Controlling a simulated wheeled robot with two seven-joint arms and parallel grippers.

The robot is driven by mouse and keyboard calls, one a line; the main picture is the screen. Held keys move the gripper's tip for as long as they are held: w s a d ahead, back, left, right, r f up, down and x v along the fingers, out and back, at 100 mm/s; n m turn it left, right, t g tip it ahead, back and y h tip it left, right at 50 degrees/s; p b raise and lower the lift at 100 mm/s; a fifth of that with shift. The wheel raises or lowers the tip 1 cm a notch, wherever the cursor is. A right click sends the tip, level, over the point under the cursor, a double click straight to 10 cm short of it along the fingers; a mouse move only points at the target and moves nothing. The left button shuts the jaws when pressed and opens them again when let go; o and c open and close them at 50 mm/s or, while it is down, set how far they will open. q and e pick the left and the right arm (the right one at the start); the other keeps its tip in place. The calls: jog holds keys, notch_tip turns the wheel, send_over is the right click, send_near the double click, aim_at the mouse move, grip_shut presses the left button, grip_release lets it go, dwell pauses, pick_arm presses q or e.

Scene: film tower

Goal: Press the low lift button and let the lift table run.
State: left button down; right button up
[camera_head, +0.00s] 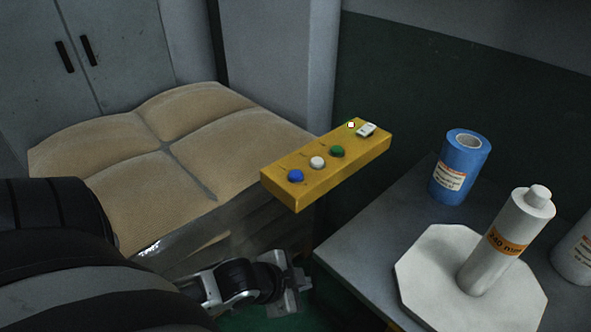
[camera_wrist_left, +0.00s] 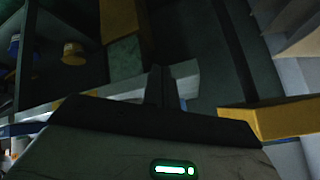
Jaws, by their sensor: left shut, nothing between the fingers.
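A yellow control box (camera_head: 325,168) stands out in the middle of the head view. Its top carries a blue button (camera_head: 296,176), a white button (camera_head: 317,162), a green button (camera_head: 337,151) and a white switch (camera_head: 366,130). A small pale light (camera_head: 351,125) glows beside the switch. I cannot read which button is the low one. My left gripper (camera_head: 297,284) is below the box, apart from it, shut and empty. Its fingers (camera_wrist_left: 162,88) also show in the dark left wrist view. The lift table cannot be told for certain. My right gripper is not in view.
Wrapped tan sacks (camera_head: 185,140) are stacked at left. A grey table (camera_head: 365,245) at right holds a blue roll (camera_head: 460,168) and a white bottle (camera_head: 507,240) on a pale octagonal plate (camera_head: 425,270). In the left wrist view a yellow bar (camera_wrist_left: 280,117) is at right.

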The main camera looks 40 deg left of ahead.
aim_at(293, 177)
pick_arm(q)
jog(key=w+a+r+m+y, duration=0.1)
jog(key=w+a+r+m, duration=0.3)
jog(key=r+m, duration=0.2)
jog(key=w+a+r+m+y, duration=0.1)
jog(key=w+a+r+m, duration=0.3)
jog(key=r, duration=0.6)
jog(key=w+a+r+m+t, duration=0.1)
jog(key=w+a+r+m, duration=0.4)
jog(key=a+r+m, duration=0.1)
notch_tip(293, 177, up, 2)
jog(key=shift+a+r+m+y, duration=0.25)
jog(key=shift+m+y, duration=0.15)
jog(key=shift+m, duration=0.4)
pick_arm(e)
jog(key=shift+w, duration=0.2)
pick_arm(q)
jog(key=shift+f, duration=0.1)
